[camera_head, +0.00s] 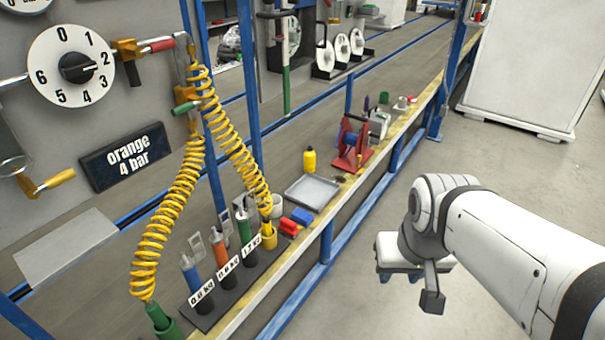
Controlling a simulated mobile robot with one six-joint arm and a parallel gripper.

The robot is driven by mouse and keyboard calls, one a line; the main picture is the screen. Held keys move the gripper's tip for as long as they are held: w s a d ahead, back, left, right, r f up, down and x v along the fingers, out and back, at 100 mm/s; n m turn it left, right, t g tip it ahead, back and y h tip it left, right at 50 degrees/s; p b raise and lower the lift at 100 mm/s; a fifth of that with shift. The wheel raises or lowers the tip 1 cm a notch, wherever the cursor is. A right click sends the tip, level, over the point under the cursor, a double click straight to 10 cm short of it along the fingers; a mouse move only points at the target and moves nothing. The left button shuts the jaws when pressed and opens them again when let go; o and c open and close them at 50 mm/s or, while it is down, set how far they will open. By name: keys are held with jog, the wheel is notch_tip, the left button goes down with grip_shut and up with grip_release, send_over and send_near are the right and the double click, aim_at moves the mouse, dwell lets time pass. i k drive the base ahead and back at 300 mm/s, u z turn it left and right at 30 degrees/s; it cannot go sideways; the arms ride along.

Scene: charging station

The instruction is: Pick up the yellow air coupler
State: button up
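The yellow air coupler (269,237) is at the lower end of the right yellow coiled hose (231,139). It stands at the right end of the black rack, close to the bench's front edge. Whether it sits in a holder is too small to tell. My gripper (432,301) is to the right, over the grey floor in front of the bench, well apart from the coupler. I see it from the side with a dark finger pointing down, so its opening is hidden. Nothing shows in it.
The black rack (222,299) holds blue, orange and green-marked tools with weight labels. A green coupler (162,321) ends the left hose. Red and blue blocks, a grey tray (312,207), a yellow bottle (309,160) and a red stand (352,145) line the bench. Blue posts stand behind.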

aim_at(266, 224)
jog(key=z, duration=1.3)
jog(key=i, duration=2.3)
jog(key=u, duration=3.55)
jog(key=i, duration=1)
